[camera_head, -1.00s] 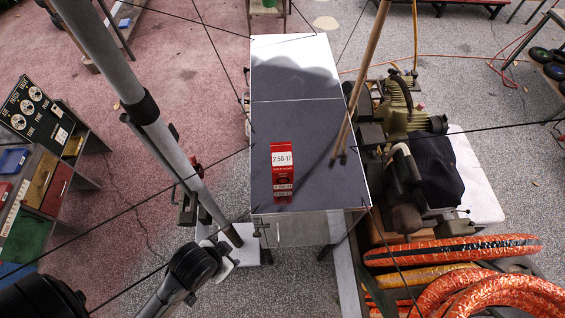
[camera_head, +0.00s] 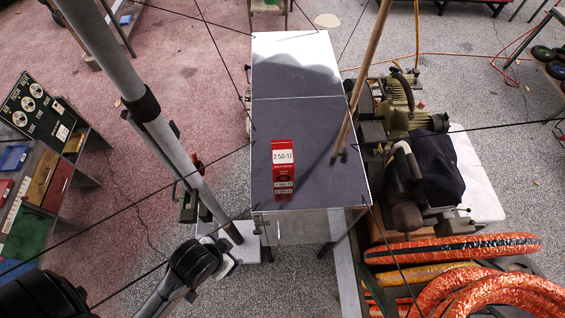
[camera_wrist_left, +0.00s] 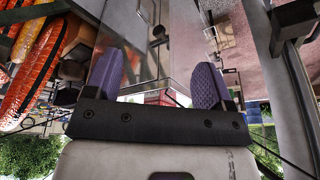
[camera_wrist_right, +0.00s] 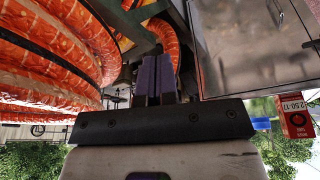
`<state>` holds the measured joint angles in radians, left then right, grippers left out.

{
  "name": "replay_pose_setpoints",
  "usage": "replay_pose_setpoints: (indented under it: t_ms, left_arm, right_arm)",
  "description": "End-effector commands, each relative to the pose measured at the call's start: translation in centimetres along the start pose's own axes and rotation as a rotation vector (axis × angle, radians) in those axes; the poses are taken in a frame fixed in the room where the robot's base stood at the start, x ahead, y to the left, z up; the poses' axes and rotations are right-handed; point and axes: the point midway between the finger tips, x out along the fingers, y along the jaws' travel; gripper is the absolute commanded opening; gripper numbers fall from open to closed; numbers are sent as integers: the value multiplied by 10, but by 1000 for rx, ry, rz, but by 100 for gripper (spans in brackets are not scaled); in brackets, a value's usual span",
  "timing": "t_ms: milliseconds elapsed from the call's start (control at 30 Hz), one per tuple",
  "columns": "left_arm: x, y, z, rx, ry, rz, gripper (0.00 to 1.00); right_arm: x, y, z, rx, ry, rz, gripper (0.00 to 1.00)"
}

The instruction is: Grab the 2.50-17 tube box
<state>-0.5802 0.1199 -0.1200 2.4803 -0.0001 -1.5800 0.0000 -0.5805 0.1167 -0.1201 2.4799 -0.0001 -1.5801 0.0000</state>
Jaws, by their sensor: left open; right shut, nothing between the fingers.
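The red 2.50-17 tube box (camera_head: 283,170) stands on the dark top of the cart table, near its front edge, with its white label facing me. It also shows in the right wrist view at the right edge (camera_wrist_right: 297,120), partly cut off. My left gripper (camera_wrist_left: 157,82) is open, its purple-padded fingers apart. A small red patch shows beyond them, and I cannot tell whether it is the box. My right gripper (camera_wrist_right: 157,82) is shut and empty, with its fingers together, beside the cart's metal side. Neither pair of fingertips shows clearly in the head view.
The cart table (camera_head: 300,125) is mostly bare around the box. A compressor (camera_head: 410,125) and orange-wrapped tires (camera_head: 450,250) stand to the right. A grey post (camera_head: 150,115) and thin dark cables cross the left side.

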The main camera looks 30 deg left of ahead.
Motion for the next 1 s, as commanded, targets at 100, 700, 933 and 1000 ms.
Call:
replay_pose_setpoints:
  t_ms: [100,700,933,1000]
  left_arm:
    - [0,0,0,0,0,0,88]
    - [-8,-16,-94,4,224,-37,96]
    - [-62,-22,-217,34,552,-69,96]
    - [-86,-17,-249,57,650,-73,96]
  right_arm:
    - [0,-1,0,2,0,-2,0]
    - [15,1,5,-5,-1,4,0]
    - [32,2,11,-8,-1,7,0]
    - [37,1,12,-8,-1,6,0]
